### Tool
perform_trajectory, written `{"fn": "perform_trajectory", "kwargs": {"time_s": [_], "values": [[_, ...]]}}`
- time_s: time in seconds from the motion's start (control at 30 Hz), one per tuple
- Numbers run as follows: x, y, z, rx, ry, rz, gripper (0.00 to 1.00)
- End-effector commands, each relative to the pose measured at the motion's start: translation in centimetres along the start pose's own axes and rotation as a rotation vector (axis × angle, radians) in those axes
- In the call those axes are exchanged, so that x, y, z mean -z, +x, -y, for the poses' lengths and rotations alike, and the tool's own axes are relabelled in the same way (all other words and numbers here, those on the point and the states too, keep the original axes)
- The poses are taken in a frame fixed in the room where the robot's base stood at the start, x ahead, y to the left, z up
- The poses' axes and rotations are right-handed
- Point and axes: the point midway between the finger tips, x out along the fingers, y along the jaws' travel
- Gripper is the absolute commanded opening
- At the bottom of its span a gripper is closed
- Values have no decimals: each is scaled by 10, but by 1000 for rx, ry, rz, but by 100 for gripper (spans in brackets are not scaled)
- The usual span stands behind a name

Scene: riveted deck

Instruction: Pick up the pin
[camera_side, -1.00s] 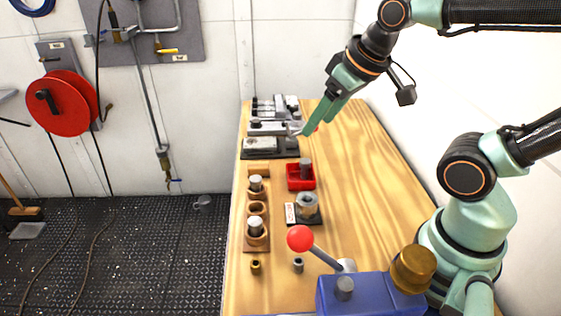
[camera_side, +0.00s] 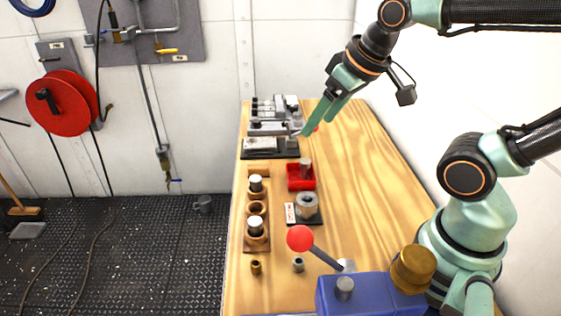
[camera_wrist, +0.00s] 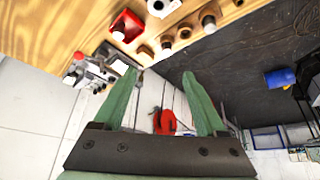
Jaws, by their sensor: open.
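Several upright metal cylinders could be the pin; I cannot tell which one is meant. A grey one (camera_side: 305,167) stands in a red tray (camera_side: 291,184). Two pale-topped ones, a far one (camera_side: 255,183) and a near one (camera_side: 255,226), stand in a wooden block (camera_side: 249,243) with an empty hole between them. My gripper (camera_side: 313,128) is open and empty, above the far part of the bench, beyond the red tray. In the wrist view my gripper (camera_wrist: 160,75) has its fingers wide apart; the red tray (camera_wrist: 127,25) lies past the left fingertip.
A grey vise-like fixture (camera_side: 262,147) sits at the bench's far end. A hollow metal part (camera_side: 307,205) stands on a dark base. A blue machine with a red-knobbed lever (camera_side: 300,238) fills the near end. The bench's right side (camera_side: 375,190) is clear wood.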

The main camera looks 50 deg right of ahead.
Motion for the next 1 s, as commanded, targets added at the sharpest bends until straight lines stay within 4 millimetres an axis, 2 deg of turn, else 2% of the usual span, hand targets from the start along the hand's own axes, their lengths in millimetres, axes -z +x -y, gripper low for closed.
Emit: {"fn": "perform_trajectory", "kwargs": {"time_s": [0.27,0.47,0.77,1.0], "values": [[6,1,1,2,-39,21,74],[34,13,4,18,-227,114,74],[78,58,13,88,-576,271,74],[99,111,21,178,-841,382,74]]}}
